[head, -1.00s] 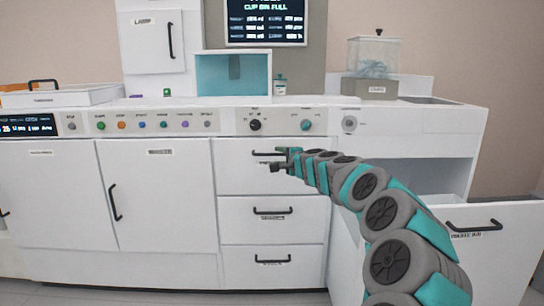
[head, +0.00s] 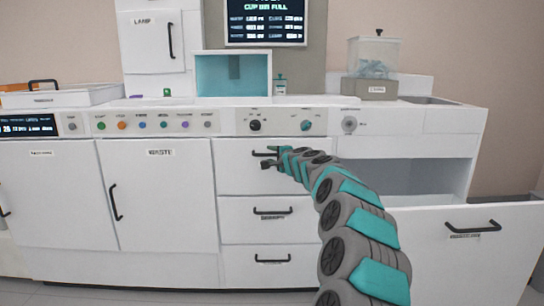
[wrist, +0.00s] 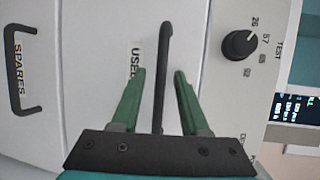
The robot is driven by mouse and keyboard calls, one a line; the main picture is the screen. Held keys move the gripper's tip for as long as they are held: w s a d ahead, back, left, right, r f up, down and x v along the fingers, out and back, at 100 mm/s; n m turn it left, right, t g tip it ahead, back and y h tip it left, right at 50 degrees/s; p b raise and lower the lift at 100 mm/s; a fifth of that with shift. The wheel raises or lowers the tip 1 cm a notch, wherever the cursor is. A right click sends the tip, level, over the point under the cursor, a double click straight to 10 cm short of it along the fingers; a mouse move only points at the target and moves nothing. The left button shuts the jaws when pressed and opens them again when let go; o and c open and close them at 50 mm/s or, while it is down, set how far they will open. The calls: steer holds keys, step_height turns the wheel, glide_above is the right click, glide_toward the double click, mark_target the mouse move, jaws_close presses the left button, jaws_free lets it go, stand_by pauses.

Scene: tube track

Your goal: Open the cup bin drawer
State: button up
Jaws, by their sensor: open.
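The top drawer (head: 240,178) of the stack of drawers is closed, with a black bar handle (head: 264,153). In the wrist view its label starts with "USED" (wrist: 135,62); the rest is hidden by a finger. My gripper (head: 268,164) is at this handle in the head view. In the wrist view my gripper (wrist: 160,72) is open, with one green finger on each side of the handle (wrist: 164,55). I cannot tell whether either finger touches it. The screen (head: 264,20) above the counter reads "CUP BIN FULL".
Below, the closed middle drawer (head: 240,222) has its own handle; the drawer beside mine in the wrist view reads "SPARES" (wrist: 18,68). Two knobs (head: 255,125) sit above the top drawer. At right, a large drawer (head: 480,260) stands pulled out. A waste door (head: 160,200) is closed at left.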

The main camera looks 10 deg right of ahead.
jaws_close()
stand_by(1.4)
